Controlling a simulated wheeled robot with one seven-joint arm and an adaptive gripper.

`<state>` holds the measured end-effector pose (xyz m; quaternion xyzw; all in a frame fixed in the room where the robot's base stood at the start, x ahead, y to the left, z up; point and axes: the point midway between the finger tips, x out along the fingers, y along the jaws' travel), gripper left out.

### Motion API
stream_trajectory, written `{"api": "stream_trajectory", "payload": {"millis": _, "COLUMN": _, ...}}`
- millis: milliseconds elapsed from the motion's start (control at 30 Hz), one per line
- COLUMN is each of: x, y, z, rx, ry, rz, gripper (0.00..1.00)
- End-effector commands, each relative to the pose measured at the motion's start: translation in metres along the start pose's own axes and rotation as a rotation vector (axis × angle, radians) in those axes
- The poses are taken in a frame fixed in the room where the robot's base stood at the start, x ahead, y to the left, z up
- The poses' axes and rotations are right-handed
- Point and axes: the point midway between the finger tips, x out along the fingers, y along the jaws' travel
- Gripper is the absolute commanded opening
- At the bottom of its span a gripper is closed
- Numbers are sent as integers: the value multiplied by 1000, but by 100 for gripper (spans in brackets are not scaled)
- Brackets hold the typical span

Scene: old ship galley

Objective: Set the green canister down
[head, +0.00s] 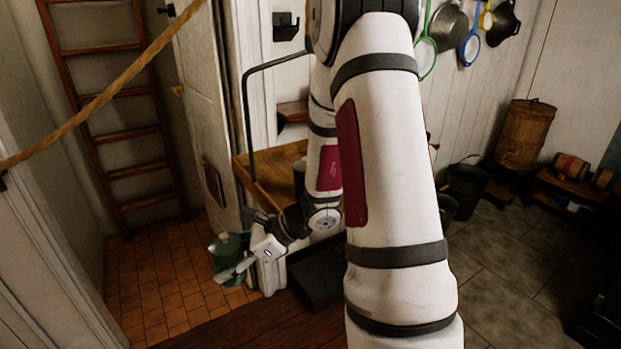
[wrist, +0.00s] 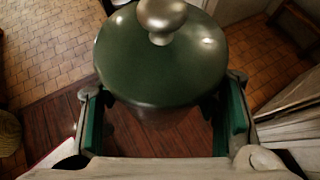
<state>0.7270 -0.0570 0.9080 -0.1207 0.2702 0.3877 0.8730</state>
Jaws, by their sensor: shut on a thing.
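The green canister (head: 224,254) has a domed lid with a round metal knob. In the head view it is at the lower left, in front of the orange tiled floor, beside the white cabinet. My gripper (head: 236,272) is at the canister, its jaws shut on it. In the wrist view the canister's lid (wrist: 160,60) fills the upper middle, and my gripper (wrist: 165,115) has one finger on each side of the body below the lid. The canister looks upright. Its base is hidden, so I cannot tell whether it touches anything below.
A wooden-topped counter (head: 270,184) stands behind my gripper. A dark box (head: 318,279) is on the floor to its right. A wooden ladder (head: 120,120) leans at the back left, and a rope (head: 120,82) crosses the upper left. The tiled floor (head: 160,275) at the left is clear.

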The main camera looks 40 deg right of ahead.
Motion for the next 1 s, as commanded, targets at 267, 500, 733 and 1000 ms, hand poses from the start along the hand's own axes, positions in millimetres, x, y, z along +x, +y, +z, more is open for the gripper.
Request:
{"api": "stream_trajectory", "payload": {"millis": 267, "x": -93, "y": -1, "z": -31, "rx": 78, "ry": 0, "rz": -122, "gripper": 12}}
{"api": "stream_trajectory", "payload": {"millis": 500, "x": -223, "y": -1, "z": -75, "rx": 185, "ry": 2, "rz": -283, "gripper": 12}}
{"api": "stream_trajectory", "payload": {"millis": 733, "x": -313, "y": 0, "z": -105, "rx": 261, "ry": 1, "rz": -389, "gripper": 12}}
{"api": "stream_trajectory", "payload": {"millis": 1000, "x": -376, "y": 0, "z": -126, "rx": 314, "ry": 0, "rz": -465, "gripper": 12}}
